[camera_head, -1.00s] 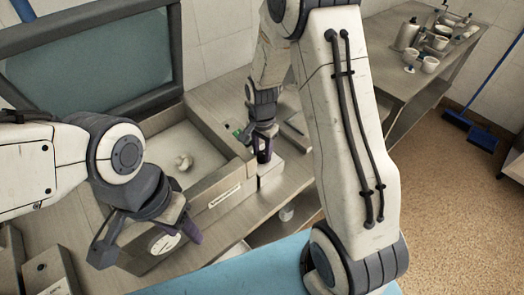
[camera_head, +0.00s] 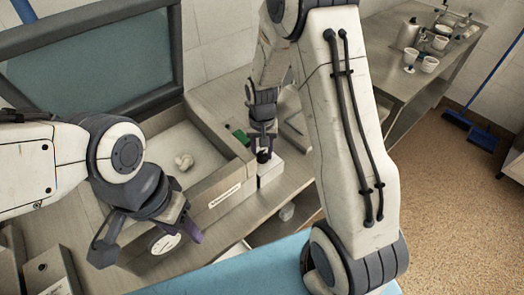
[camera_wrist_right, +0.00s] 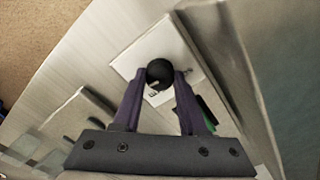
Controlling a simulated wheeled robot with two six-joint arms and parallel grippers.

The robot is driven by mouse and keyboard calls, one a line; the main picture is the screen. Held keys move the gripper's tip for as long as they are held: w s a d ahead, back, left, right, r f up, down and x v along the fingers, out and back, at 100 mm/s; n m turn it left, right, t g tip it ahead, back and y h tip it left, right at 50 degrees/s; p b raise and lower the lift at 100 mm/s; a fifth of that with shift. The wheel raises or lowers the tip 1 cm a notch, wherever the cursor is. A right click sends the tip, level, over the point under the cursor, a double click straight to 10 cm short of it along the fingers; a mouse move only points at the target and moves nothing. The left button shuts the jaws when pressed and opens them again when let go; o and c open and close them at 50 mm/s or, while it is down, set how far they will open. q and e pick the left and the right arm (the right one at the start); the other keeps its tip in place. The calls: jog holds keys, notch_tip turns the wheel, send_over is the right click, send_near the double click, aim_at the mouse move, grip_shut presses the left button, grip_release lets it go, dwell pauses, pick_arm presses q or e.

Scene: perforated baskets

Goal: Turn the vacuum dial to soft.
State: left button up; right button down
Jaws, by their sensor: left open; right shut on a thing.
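The vacuum dial is a black round knob (camera_wrist_right: 160,73) on top of a small white box (camera_wrist_right: 140,48). My right gripper (camera_wrist_right: 160,78) is shut on the knob, with one purple finger on each side of it. In the head view the right gripper (camera_head: 263,147) points down onto the white box (camera_head: 271,172), and the knob is a small dark spot between its fingertips. A few small marks show beside the knob in the right wrist view, too small to read. My left gripper (camera_head: 150,236) is open and empty at the lower left, in front of a round white gauge.
A chamber with a raised framed lid (camera_head: 95,60) and a pale lump (camera_head: 184,161) inside stands left of the white box. A green object (camera_head: 240,136) lies close beside my right gripper. A round gauge (camera_head: 165,243) is on the chamber's front. Cups stand on a far bench.

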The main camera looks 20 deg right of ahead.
aim_at(262, 154)
jog(key=n, duration=0.5)
jog(key=shift+n, duration=0.4)
jog(key=n, duration=0.4)
jog(key=shift+n, duration=0.4)
jog(key=shift+a, duration=0.1)
jog(key=shift+c, duration=2.2)
grip_release()
notch_tip(262, 154, up, 11)
jog(key=b, duration=0.1)
jog(key=shift+f, duration=0.2)
